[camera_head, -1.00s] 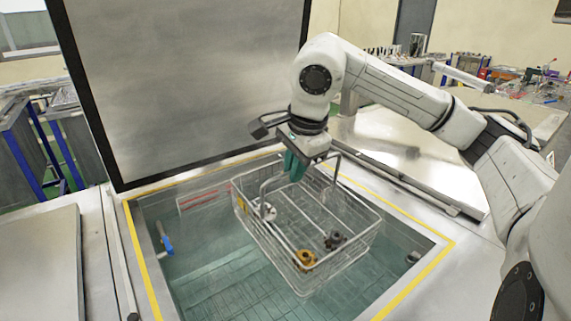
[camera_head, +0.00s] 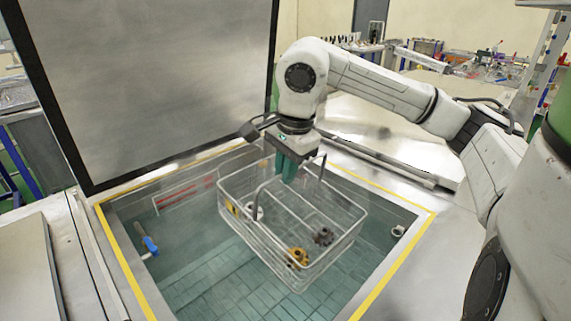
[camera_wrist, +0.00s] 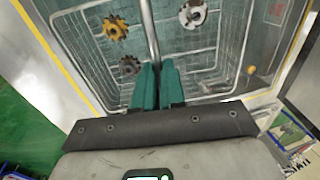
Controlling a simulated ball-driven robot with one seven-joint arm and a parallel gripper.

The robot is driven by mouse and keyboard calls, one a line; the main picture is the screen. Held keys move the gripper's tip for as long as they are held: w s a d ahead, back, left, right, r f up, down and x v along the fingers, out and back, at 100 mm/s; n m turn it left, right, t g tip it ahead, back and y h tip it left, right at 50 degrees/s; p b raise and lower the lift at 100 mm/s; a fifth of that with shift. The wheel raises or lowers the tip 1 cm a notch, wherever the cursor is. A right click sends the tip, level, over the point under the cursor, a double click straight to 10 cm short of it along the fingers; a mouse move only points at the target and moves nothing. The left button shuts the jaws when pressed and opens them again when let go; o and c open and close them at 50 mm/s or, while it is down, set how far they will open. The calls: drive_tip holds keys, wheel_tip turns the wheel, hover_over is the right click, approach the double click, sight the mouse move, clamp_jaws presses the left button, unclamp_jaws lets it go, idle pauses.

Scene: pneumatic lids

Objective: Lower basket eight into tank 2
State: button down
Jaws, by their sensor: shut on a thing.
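A wire basket (camera_head: 334,249) hangs from my gripper (camera_head: 287,180), over and within the outline of the open tank (camera_head: 196,285). I cannot tell how far below the rim it reaches. My gripper's green fingers are shut on its handle bar; in the wrist view the fingers (camera_wrist: 158,68) close around the bar (camera_wrist: 150,30). The basket holds a gold gear (camera_head: 298,257), a dark gear (camera_head: 323,237), a pale round part (camera_head: 254,211) and a yellow piece (camera_head: 231,207). The gold gear also shows in the wrist view (camera_wrist: 115,28). No number is readable on basket or tank.
A large raised lid (camera_head: 160,85) stands open behind the tank. A yellow stripe (camera_head: 122,256) borders the opening. A blue-handled fitting (camera_head: 151,245) is on the left tank wall. A closed metal cover (camera_head: 395,150) lies behind my arm at right.

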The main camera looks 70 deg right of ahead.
drive_tip(key=b, duration=0.3)
hover_over(286, 240)
drive_tip(key=shift+f, duration=4.9)
wheel_tip(286, 240, down, 11)
drive_tip(key=b, duration=1.2)
drive_tip(key=shift+r, duration=0.15)
drive_tip(key=shift+f, duration=0.25)
drive_tip(key=shift+s+f+b, duration=0.1)
drive_tip(key=shift+f+b, duration=1.4)
drive_tip(key=shift+b, duration=0.35)
drive_tip(key=c, duration=1.4)
unclamp_jaws()
drive_tip(key=shift+o, duration=1.4)
drive_tip(key=shift+r, duration=0.15)
